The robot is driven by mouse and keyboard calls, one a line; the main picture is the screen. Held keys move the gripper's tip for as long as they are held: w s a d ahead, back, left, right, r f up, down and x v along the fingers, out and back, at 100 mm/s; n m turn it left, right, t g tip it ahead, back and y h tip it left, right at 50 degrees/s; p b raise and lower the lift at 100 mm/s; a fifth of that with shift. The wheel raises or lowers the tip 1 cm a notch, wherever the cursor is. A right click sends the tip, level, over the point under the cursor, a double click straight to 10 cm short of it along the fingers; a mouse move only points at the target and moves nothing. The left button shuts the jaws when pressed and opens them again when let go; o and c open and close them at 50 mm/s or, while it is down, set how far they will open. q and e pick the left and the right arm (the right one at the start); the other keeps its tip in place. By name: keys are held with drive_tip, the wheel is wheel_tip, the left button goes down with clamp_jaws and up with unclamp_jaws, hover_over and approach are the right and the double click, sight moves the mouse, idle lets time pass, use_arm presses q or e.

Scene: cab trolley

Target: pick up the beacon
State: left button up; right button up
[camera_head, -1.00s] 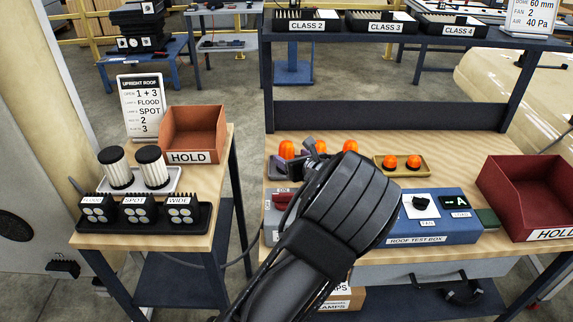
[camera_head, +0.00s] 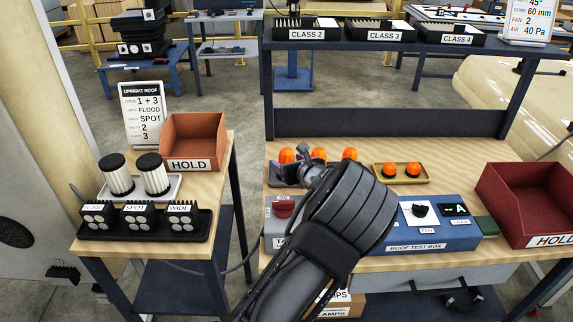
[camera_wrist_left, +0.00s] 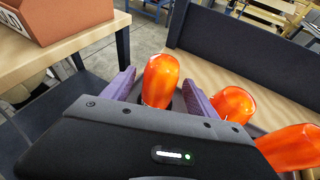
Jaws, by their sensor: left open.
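Three orange dome beacons stand in a row at the back left of the workbench: a left one (camera_head: 287,155), a middle one (camera_head: 318,153) and a right one (camera_head: 349,153). My left gripper (camera_head: 303,162) is at this row, its fingers partly hidden by my own wrist in the head view. In the left wrist view, the open purple fingers (camera_wrist_left: 158,78) stand on either side of one upright beacon (camera_wrist_left: 161,80); contact cannot be told. Two more beacons (camera_wrist_left: 233,104) (camera_wrist_left: 290,148) are to the right, outside the fingers. My right gripper is out of view.
A yellow tray (camera_head: 402,179) holds two smaller orange domes. The blue roof test box (camera_head: 430,236) and a dark red HOLD bin (camera_head: 520,200) are to the right. A side table with an orange HOLD bin (camera_head: 193,140) is left. A shelf upright stands behind the beacons.

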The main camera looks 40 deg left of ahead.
sight(283, 159)
use_arm(q)
drive_tip(key=x, duration=0.4)
drive_tip(key=shift+p, duration=0.35)
clamp_jaws()
idle(0.8)
